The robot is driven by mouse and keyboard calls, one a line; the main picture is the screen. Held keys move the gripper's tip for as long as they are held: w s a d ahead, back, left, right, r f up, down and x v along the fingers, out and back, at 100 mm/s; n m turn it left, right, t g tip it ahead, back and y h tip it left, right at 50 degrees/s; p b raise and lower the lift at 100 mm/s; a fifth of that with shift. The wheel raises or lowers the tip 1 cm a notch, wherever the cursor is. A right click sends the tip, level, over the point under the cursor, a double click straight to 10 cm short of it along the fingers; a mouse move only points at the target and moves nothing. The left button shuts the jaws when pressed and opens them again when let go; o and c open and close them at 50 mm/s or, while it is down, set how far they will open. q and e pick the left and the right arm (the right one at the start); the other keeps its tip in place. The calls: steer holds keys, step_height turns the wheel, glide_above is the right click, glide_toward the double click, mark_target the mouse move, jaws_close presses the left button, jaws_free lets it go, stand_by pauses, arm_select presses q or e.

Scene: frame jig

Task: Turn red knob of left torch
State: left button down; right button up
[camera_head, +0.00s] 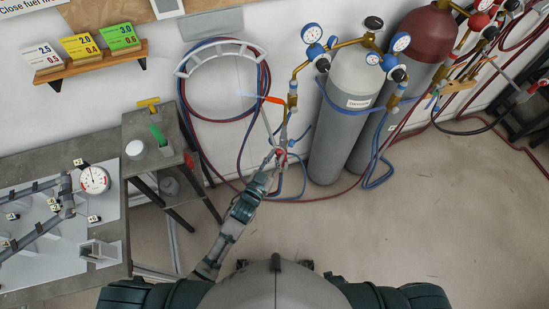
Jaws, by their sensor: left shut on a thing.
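The left torch (285,122) stands upright in front of the hose rack, left of the gas cylinders. An orange piece and a faint bluish streak, perhaps a flame, show near its top. Its red knob (281,153) is at the lower end, partly hidden by the gripper. My left gripper (279,158) reaches up from below and is shut on the red knob. The knob's turn angle is too small to tell. My right gripper is not in view.
Grey oxygen cylinder (347,135) and a dark red cylinder (425,45) stand right of the torch. Hoses hang on a white wall rack (222,45) and trail on the floor. A workbench (70,150) with a gauge (94,180) is at left. Floor at lower right is clear.

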arm_select(q)
steer(key=c, duration=1.1)
jaws_free()
steer(key=shift+d+f, duration=0.1)
steer(key=shift+f, duration=0.1)
steer(key=shift+o, duration=0.9)
steer(key=shift+w, duration=0.1)
steer(key=shift+a, duration=0.2)
steer(key=shift+s+a, duration=0.15)
steer(key=shift+s, duration=0.15)
steer(key=v, duration=1.1)
steer(key=shift+s, duration=0.15)
